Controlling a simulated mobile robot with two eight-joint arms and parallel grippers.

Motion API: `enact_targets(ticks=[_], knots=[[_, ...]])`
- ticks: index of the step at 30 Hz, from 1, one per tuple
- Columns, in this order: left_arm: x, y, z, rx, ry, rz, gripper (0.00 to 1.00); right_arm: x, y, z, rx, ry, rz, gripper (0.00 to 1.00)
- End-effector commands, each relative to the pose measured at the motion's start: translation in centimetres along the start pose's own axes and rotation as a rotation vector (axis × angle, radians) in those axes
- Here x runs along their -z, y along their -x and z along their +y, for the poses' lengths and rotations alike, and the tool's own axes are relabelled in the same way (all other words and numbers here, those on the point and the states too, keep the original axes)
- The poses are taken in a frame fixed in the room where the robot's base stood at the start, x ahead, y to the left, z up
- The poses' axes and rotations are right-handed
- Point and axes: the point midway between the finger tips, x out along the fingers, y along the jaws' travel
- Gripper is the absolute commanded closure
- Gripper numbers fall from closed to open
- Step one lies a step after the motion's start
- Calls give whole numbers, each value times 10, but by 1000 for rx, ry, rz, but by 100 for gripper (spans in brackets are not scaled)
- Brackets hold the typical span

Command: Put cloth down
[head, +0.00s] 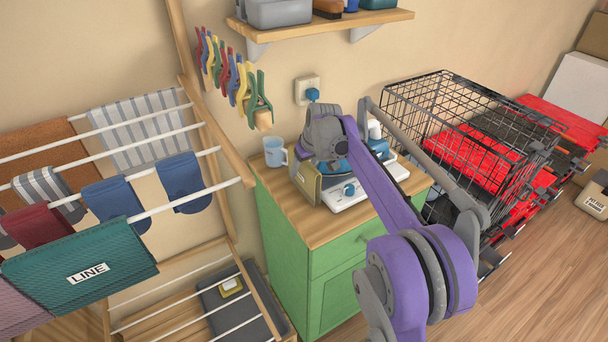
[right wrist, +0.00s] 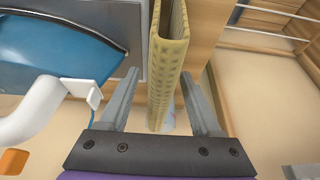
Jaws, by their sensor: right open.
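The cloth (head: 306,184) is an olive-yellow folded piece standing on edge on the wooden top of the green cabinet (head: 285,195), at the left of a white device with a blue knob (head: 350,189). In the right wrist view the cloth (right wrist: 168,60) rises between the two fingers of my right gripper (right wrist: 160,85). The fingers are apart, with a visible gap on each side of the cloth. In the head view my right gripper (head: 315,150) is over the cabinet top, its fingertips mostly hidden by the wrist. My left gripper is not in view.
A light blue mug (head: 274,152) stands at the cabinet's back left corner. A drying rack (head: 235,165) with hanging cloths is close on the left. A shelf (head: 330,22) is above.

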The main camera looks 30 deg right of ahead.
Motion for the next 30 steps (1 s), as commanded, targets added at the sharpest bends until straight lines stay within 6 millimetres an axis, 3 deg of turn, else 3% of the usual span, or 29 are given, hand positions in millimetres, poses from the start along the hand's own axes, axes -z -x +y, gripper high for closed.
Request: enact_targets(ticks=[28, 30], knots=[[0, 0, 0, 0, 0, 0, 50, -2, -4, 0, 0, 0, 0, 35], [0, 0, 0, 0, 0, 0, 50, -2, -4, 0, 0, 0, 0, 46]])
